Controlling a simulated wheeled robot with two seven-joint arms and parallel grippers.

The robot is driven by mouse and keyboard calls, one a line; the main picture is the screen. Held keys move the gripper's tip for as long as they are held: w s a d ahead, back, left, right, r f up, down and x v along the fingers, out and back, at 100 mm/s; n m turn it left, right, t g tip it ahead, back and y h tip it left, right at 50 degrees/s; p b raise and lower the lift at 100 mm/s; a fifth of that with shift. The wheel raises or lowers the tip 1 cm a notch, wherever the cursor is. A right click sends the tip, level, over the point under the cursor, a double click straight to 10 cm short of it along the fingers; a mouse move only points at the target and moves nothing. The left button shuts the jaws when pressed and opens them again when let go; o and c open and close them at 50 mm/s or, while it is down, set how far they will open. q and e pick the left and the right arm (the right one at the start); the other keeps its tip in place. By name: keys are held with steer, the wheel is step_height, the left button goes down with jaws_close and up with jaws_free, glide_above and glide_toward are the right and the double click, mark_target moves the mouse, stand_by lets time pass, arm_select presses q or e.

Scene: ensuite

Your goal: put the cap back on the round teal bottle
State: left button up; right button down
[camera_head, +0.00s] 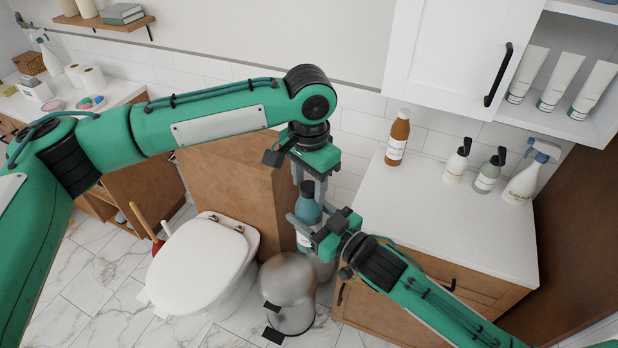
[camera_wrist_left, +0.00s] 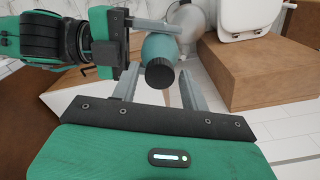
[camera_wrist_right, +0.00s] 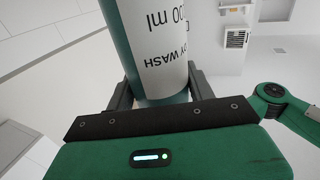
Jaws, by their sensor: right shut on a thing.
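The round teal bottle (camera_head: 308,209) is held upright in the air by my right gripper (camera_head: 316,234), which is shut around its body. The right wrist view shows its white label (camera_wrist_right: 160,45) between the fingers. A black cap (camera_wrist_left: 159,74) shows at the bottle's top end in the left wrist view. It looks seated on the neck, but I cannot tell how firmly. My left gripper (camera_head: 309,182) points down over the bottle top. Its fingers stand on either side of the cap, with gaps visible in the left wrist view.
A grey bin (camera_head: 289,290) stands below the bottle, beside the white toilet (camera_head: 205,262). The white counter (camera_head: 430,215) at right holds a brown bottle (camera_head: 398,138), two pump bottles and a spray bottle (camera_head: 525,180) along its back. Its front part is clear.

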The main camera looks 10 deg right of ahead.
arm_select(q)
steer(key=c, duration=0.8)
steer(key=shift+c, duration=0.3)
steer(key=o, duration=1.2)
steer(key=shift+c, duration=0.2)
step_height(320, 180, up, 12)
steer(key=shift+w, duration=0.1)
